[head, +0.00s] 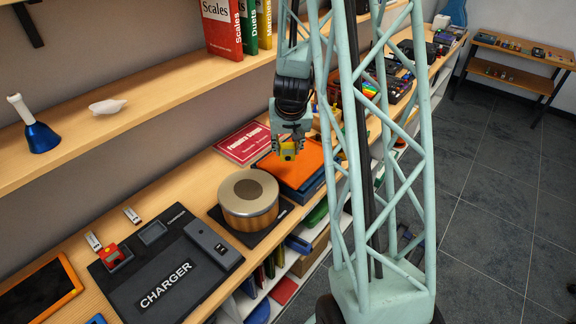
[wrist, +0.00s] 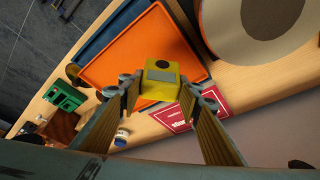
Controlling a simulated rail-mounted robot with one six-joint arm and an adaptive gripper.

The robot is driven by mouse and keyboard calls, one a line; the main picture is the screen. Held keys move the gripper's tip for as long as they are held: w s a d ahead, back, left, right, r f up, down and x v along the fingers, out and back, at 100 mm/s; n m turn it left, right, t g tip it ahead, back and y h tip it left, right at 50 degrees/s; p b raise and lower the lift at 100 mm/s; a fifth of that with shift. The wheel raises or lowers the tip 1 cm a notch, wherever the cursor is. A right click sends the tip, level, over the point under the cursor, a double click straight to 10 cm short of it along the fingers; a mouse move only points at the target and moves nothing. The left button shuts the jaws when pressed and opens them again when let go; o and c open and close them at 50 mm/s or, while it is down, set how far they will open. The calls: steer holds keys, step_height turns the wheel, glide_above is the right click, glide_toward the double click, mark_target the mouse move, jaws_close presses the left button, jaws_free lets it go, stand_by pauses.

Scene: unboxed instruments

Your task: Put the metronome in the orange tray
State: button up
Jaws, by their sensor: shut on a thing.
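The orange tray (head: 312,165) lies on the wooden counter on top of a dark blue tray or box. It also shows in the wrist view (wrist: 108,68). My gripper (head: 287,143) is over the tray and shut on a small yellow block with a dark round spot, which I take to be the metronome (wrist: 160,78). In the wrist view the block sits between my two fingertips (wrist: 160,92), with the orange surface behind it. I cannot tell how large the gap under it is. The tray appears otherwise empty, though my arm and column hide part of it.
A round drum-like tin (head: 248,200) stands just left of the tray. A red book (head: 242,143) lies behind it. A black charger board (head: 165,270) with small devices lies at the front left. A shelf (head: 150,95) with a blue bell (head: 41,137) and books runs above.

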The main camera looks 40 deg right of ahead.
mark_target(287, 155)
steer(key=shift+f+b, duration=0.3)
steer(key=shift+f, duration=1.3)
steer(key=shift+f, duration=1.85)
steer(key=shift+f+b, duration=0.15)
steer(key=shift+b, duration=0.2)
steer(key=o, duration=0.9)
steer(key=shift+r, duration=0.2)
steer(key=shift+p+v, duration=0.4)
steer(key=shift+v, duration=2.55)
steer(key=shift+p+v, duration=1)
steer(key=shift+v, duration=2)
